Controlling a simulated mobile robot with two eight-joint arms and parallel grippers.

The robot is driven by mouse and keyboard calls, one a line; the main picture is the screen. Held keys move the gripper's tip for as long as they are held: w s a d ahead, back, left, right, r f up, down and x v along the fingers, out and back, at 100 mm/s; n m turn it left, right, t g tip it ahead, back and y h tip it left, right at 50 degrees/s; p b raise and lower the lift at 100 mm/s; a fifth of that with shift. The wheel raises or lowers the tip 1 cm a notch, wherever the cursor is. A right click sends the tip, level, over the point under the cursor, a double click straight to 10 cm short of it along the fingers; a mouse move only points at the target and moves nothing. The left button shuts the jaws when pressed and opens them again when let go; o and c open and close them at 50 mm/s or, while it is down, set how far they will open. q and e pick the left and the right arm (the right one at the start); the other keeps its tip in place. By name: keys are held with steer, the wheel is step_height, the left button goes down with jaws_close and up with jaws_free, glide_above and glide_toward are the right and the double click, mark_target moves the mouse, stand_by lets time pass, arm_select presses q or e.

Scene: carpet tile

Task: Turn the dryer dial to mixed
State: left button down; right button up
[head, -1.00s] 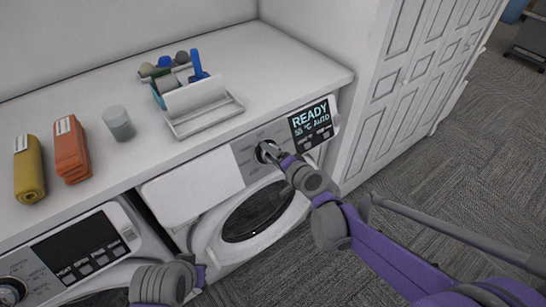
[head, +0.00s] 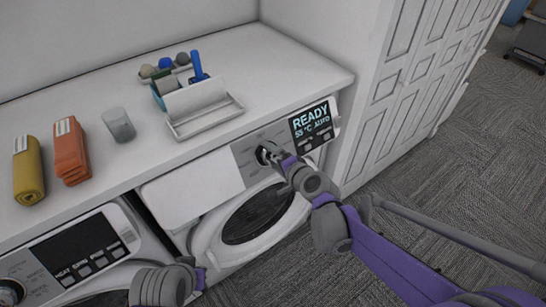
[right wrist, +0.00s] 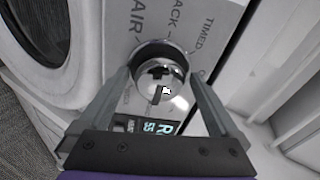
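The dryer (head: 190,190) is the right white machine under the counter. Its silver dial (right wrist: 160,78) has a dark mark on its face, and printed words, "TIMED" and "AIR" among them, show around it. In the head view my gripper mostly hides the dial. My right gripper (head: 270,155) is at the dial; in the right wrist view its two fingers (right wrist: 160,92) stand apart, one on each side of the dial, with tips close to its rim. Whether they touch is unclear. The display (head: 312,124) reads READY, 55 °C, AUTO. My left arm shows at bottom left; its fingers are not visible.
A second machine with a dark panel (head: 75,250) stands at left. On the counter (head: 90,100) are a yellow rolled towel (head: 28,170), an orange folded towel (head: 70,152), a grey cup (head: 118,124) and a caddy (head: 200,110). A white panelled cabinet (head: 400,90) is at right.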

steer(key=p+v, duration=0.1)
steer(key=v, duration=0.9)
steer(key=shift+s+r, duration=0.2)
steer(key=shift+s, duration=0.15)
steer(key=shift+d, duration=0.15)
